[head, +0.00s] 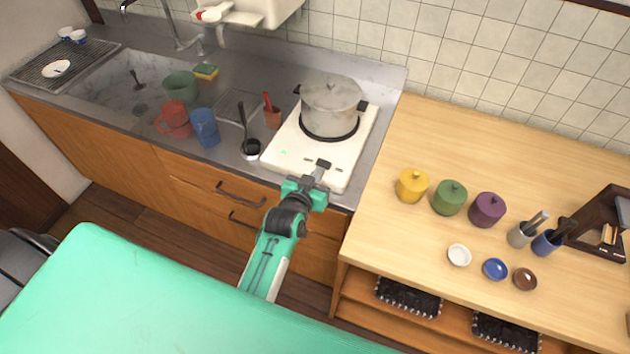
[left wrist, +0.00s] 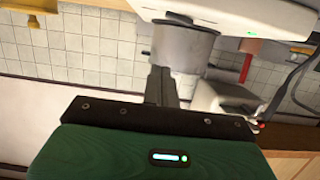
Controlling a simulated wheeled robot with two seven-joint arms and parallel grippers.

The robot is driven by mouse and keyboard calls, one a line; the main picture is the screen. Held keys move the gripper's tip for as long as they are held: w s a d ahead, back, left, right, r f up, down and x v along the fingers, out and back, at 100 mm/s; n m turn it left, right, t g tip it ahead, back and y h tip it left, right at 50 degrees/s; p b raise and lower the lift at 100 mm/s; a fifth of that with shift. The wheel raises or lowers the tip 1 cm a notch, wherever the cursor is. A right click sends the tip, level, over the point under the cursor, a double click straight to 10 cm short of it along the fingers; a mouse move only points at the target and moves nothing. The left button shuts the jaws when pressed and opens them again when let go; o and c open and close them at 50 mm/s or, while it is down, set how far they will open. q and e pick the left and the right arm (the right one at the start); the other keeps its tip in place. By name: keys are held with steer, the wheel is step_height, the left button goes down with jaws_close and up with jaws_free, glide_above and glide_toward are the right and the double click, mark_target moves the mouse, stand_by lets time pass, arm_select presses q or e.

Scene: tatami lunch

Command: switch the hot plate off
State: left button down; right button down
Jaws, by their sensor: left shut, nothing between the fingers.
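The white hot plate (head: 290,150) stands on the steel counter, with a grey lidded pot (head: 332,98) on its dark burner. A small green light glows on its left front part. My left gripper (head: 321,168) is shut and empty, its dark fingertips over or close to the hot plate's front edge. Contact cannot be told. No switch or knob is clearly visible; the gripper may hide it. In the left wrist view, upside down, the hot plate (left wrist: 220,12) with its green light and the pot (left wrist: 182,48) lie beyond the shut fingers (left wrist: 160,85). My right gripper is out of view.
A wooden counter (head: 400,240) with yellow, green and purple jars stands at right. A mint-green surface fills the lower left.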

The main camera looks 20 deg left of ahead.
arm_select(q)
steer(key=shift+v, duration=0.9)
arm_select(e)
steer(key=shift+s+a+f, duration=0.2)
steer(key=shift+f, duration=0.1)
arm_select(q)
steer(key=shift+d, duration=0.1)
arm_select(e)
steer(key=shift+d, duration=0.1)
